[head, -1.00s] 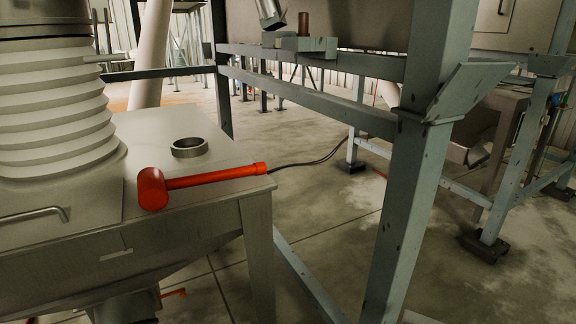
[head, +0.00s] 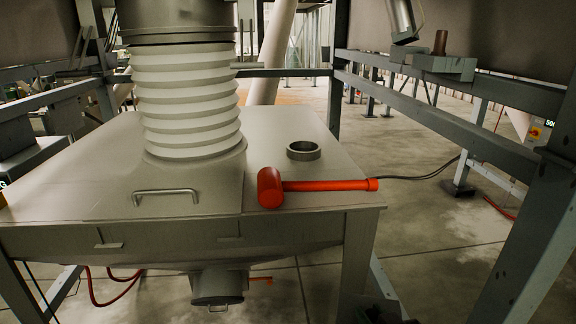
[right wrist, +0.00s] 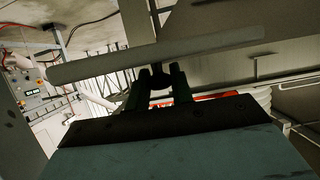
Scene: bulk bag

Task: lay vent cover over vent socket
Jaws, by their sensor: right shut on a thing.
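The vent socket is most likely the short grey metal ring (head: 303,150) on the steel hopper top, right of the white bellows. It stands open and uncovered in the head view. My right gripper (right wrist: 160,78) shows in the right wrist view, shut on a grey piece. That piece, seen nearly edge-on as a long pale bar, looks like the vent cover (right wrist: 215,45). The held part between the fingers is dark and small. I cannot make out the right gripper or cover clearly in the head view. My left gripper is not in view.
A red mallet (head: 318,186) lies just in front of the ring, near the front right edge of the hopper top (head: 330,168). The white bellows (head: 188,100) rises at left. A handle (head: 166,195) sits in front. Steel frame beams (head: 450,120) stand at right.

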